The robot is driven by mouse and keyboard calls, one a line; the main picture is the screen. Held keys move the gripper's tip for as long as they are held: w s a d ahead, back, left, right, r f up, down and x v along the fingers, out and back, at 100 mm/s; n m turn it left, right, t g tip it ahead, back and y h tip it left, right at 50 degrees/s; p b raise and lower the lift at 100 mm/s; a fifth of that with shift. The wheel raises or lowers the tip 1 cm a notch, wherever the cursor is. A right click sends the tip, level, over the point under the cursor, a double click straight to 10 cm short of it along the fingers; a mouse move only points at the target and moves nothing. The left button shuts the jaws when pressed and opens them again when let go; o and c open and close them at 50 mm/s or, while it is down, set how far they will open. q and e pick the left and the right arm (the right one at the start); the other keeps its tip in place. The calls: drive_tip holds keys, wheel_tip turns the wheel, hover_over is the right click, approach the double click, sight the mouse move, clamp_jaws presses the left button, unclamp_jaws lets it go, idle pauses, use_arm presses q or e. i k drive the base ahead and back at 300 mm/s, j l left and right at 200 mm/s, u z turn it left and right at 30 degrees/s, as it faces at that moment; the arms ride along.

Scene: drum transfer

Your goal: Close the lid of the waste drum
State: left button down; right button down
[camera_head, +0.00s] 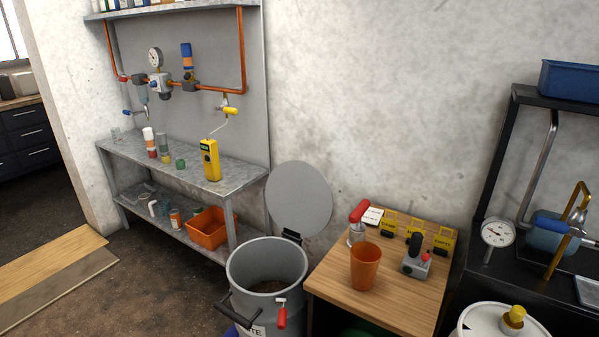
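The grey waste drum (243,269) stands on the floor at the lower middle, left of a small wooden table. Its round grey lid (300,198) is open. It stands upright behind the drum, joined by a dark hinge (291,236) at the back rim. The drum's mouth is uncovered and something brown lies inside. A black handle and a red-handled latch (282,313) show on the drum's front. Its lower part is cut off by the frame's bottom edge. Neither of my grippers is in view.
The wooden table (330,292) bears an orange cup (365,266), a red-handled tool and a grey device with a red button. A metal bench (243,173) with an orange bin (207,229) stands behind left. A white container (480,325) is at lower right. Floor left of the drum is clear.

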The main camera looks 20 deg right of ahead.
sight(300, 197)
drive_tip(key=z, duration=1.7)
drive_tip(key=i+j+z, duration=0.1)
drive_tip(key=j, duration=0.9)
drive_tip(key=i+j, duration=0.1)
drive_tip(key=j, duration=0.85)
drive_tip(key=i+j+z, duration=0.15)
drive_tip(key=j, duration=0.85)
drive_tip(key=k, duration=0.05)
